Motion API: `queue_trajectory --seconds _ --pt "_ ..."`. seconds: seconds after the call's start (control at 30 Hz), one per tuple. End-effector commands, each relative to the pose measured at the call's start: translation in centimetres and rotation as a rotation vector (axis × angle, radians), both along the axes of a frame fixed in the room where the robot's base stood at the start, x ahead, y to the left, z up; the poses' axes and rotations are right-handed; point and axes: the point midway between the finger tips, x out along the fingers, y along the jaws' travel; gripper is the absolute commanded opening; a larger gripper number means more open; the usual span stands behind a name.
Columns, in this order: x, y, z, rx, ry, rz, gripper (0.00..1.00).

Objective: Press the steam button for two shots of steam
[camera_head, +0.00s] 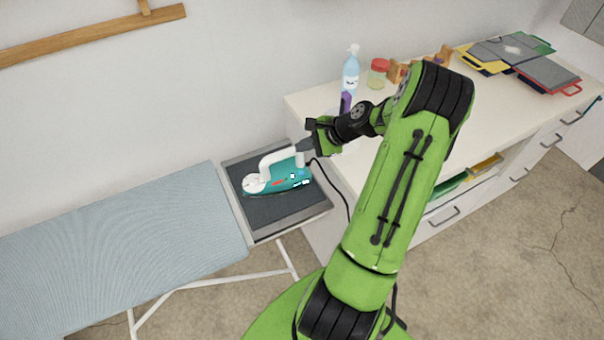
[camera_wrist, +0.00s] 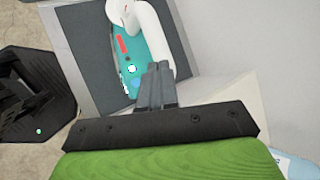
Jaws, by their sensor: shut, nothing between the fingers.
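A teal and white steam iron (camera_head: 277,177) lies on the dark rest tray (camera_head: 250,217) at the right end of the ironing board. Its white handle arches over the teal body. In the wrist view the iron (camera_wrist: 153,60) shows a red mark and a round white spot on its teal side; I cannot tell which is the steam button. My gripper (camera_head: 303,145) is at the rear end of the iron's handle, near its right side. In the wrist view my gripper (camera_wrist: 158,70) has its fingers together, empty, over the iron's rear; contact is unclear.
The blue-grey ironing board (camera_head: 110,250) extends left. A white cabinet (camera_head: 430,230) stands right, with a spray bottle (camera_head: 351,72), a red-lidded jar (camera_head: 378,73) and coloured folders (camera_head: 510,50) on top. A black cord (camera_head: 333,187) hangs beside the tray. A wooden bar (camera_head: 90,37) is on the wall.

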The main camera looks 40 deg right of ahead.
Motion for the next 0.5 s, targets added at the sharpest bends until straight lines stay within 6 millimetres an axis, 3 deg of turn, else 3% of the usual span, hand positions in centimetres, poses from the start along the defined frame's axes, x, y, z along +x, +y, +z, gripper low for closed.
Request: queue_trajectory --seconds 0.03,0.2,0.5 --pt "0.0 0.0 -1.3 0.000 0.000 0.000 0.00" --pt "0.0 0.0 -3.9 0.000 0.001 0.001 0.00" --pt "0.0 0.0 -7.5 0.002 0.001 0.000 0.00"
